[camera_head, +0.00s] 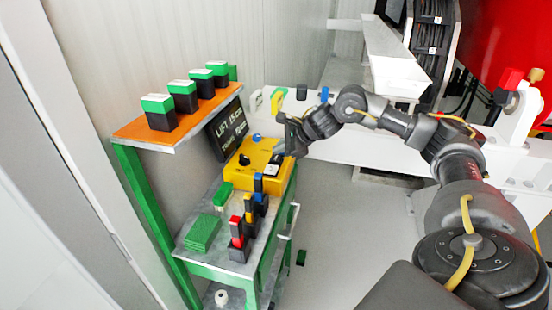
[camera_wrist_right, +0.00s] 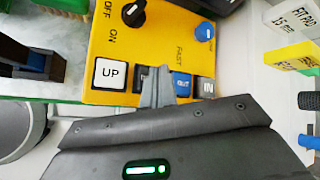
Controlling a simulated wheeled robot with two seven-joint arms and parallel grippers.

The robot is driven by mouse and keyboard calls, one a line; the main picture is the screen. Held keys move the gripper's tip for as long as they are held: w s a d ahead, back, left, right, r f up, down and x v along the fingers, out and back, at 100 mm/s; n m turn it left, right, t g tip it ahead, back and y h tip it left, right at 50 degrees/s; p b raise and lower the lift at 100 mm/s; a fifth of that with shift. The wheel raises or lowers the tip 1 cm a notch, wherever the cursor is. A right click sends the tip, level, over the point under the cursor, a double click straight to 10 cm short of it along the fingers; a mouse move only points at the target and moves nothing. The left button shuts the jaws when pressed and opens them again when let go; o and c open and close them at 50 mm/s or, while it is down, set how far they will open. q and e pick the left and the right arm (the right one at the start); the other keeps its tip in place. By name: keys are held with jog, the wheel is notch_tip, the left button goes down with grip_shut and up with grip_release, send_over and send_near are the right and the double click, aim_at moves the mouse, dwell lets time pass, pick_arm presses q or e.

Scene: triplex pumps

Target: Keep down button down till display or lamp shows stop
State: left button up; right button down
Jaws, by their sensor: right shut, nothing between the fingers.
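The yellow control box (camera_head: 255,163) stands on the green cart beside the dark display (camera_head: 229,127). The display's top line reads "LIFT" and a number; its second line is too small to read surely. In the right wrist view, the box has a white UP button (camera_wrist_right: 111,73), a black OFF/ON knob (camera_wrist_right: 134,13) and a blue FAST knob (camera_wrist_right: 205,32). A dark button beside UP is mostly hidden behind my right gripper (camera_wrist_right: 156,75), which is shut and empty. Its tips overlap that button; I cannot tell whether it is pressed. My left gripper is not in view.
Black blocks with green tops (camera_head: 182,95) stand on the orange shelf. A white beam (camera_head: 345,150) runs behind my right arm.

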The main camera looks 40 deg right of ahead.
aim_at(279, 159)
jog(key=shift+f, duration=0.1)
dwell(0.3)
jog(key=shift+f+b, duration=0.35)
jog(key=shift+b, duration=0.1)
jog(key=shift+f+b, duration=0.55)
dwell(0.6)
jog(key=shift+r, duration=0.15)
dwell(4.6)
jog(key=shift+r+p, duration=0.7)
jog(key=shift+r, duration=0.15)
jog(key=shift+r+p, duration=1.9)
jog(key=shift+r, duration=0.6)
